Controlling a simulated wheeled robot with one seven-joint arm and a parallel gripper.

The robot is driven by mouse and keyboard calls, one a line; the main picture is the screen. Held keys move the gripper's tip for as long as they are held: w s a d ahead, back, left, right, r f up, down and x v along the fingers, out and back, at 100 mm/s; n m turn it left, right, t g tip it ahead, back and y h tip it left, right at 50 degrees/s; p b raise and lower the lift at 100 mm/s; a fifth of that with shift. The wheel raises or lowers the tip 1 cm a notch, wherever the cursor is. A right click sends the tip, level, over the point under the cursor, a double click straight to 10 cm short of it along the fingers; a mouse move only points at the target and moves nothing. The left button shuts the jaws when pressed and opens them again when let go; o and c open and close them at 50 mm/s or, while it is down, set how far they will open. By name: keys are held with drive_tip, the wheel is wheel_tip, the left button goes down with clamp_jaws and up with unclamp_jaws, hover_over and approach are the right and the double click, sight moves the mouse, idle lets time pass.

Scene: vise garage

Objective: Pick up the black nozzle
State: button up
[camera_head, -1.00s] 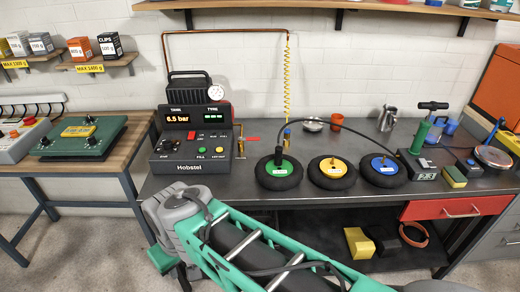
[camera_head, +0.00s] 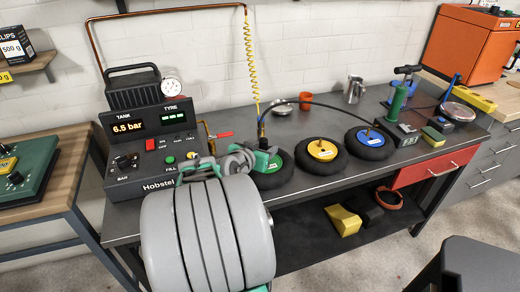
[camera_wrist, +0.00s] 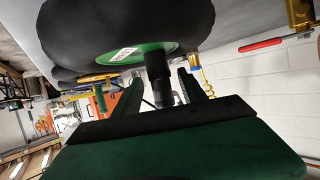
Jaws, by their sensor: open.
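The black nozzle (camera_wrist: 157,68) is a short dark cylinder at the hub of the wheel with the green centre (camera_wrist: 150,52) in the wrist view. A greyer part shows beyond it. My gripper (camera_wrist: 162,80) is open, with one dark finger on each side of the nozzle in that picture. I cannot tell whether either finger touches it. In the head view my gripper (camera_head: 268,160) is at the left side of the green-centred wheel (camera_head: 285,168) and hides part of it.
The wheels with yellow (camera_head: 322,150) and blue (camera_head: 371,138) centres stand to the right. The tank console (camera_head: 145,130) is close on the left. A yellow coiled hose (camera_head: 250,60) hangs behind my gripper, and a dark hose (camera_head: 335,108) arches over the wheels.

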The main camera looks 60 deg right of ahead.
drive_tip(key=x, duration=0.3)
drive_tip(key=shift+d+f, duration=0.1)
drive_tip(key=shift+d, duration=0.15)
drive_tip(key=shift+w, duration=0.1)
clamp_jaws()
